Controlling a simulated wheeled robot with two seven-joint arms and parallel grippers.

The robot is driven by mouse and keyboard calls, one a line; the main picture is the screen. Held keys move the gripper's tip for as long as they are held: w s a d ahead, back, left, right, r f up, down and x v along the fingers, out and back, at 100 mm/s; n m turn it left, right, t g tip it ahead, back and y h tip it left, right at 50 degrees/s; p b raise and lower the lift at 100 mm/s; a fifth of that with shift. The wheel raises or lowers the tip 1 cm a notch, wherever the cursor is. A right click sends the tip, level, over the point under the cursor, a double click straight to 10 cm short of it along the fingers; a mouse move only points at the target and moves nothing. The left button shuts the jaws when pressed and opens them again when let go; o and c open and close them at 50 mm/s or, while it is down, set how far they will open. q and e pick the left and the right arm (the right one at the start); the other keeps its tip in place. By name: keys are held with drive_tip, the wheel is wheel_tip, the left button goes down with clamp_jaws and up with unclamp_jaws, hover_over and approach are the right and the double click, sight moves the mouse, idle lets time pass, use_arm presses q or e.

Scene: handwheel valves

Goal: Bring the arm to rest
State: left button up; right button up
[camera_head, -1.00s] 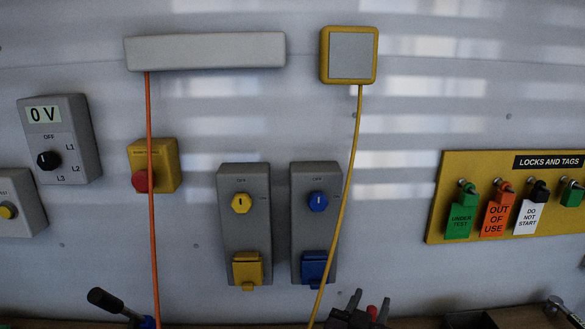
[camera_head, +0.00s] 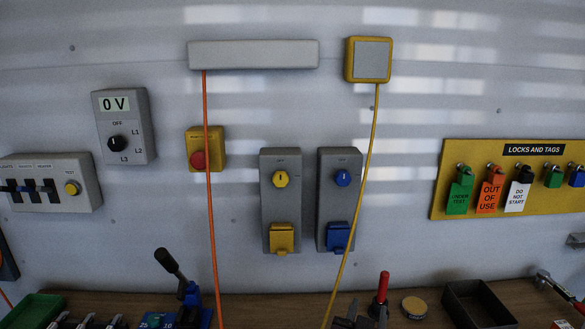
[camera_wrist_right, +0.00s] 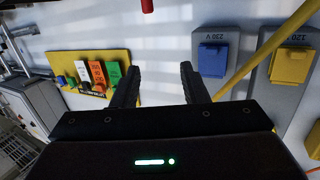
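Beyond the fingers are the pale wall, the yellow locks and tags board (camera_wrist_right: 84,70) on the left and the blue socket (camera_wrist_right: 212,60) on the right. My left gripper is in neither view.
The wooden bench (camera_head: 260,308) carries a black-handled lever (camera_head: 172,268), a red-handled tool (camera_head: 383,288), a round tin (camera_head: 414,307) and a black tray (camera_head: 478,302). Orange (camera_head: 211,220) and yellow (camera_head: 359,190) cables hang before the wall. Two socket boxes (camera_head: 281,217) (camera_head: 340,212) are mounted there.

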drive_tip(key=s+f+n+g+y, duration=0.45)
drive_tip(key=s+f+y, duration=0.3)
drive_tip(key=f, duration=0.25)
drive_tip(key=s+d+f+n+g+h, duration=0.1)
drive_tip(key=s+d+f+g, duration=0.2)
drive_tip(key=s, duration=0.5)
drive_tip(key=s+d+f+n+g, duration=0.1)
drive_tip(key=s+d+f+g, duration=0.1)
drive_tip(key=s+g, duration=0.4)
wheel_tip(320, 180, down, 33)
drive_tip(key=s+b, duration=0.3)
drive_tip(key=b, duration=0.2)
use_arm(q)
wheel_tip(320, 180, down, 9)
drive_tip(key=b, duration=0.3)
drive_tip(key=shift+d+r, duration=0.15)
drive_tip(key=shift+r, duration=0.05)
use_arm(e)
drive_tip(key=s+d+f+g, duration=0.1)
drive_tip(key=s+d+f, duration=0.2)
drive_tip(key=s+f, duration=1.6)
wheel_tip(320, 180, down, 4)
drive_tip(key=shift+s+d+r+n, duration=0.1)
drive_tip(key=shift+s+d+n, duration=0.1)
drive_tip(key=shift+s+n, duration=0.15)
drive_tip(key=shift+w, duration=0.1)
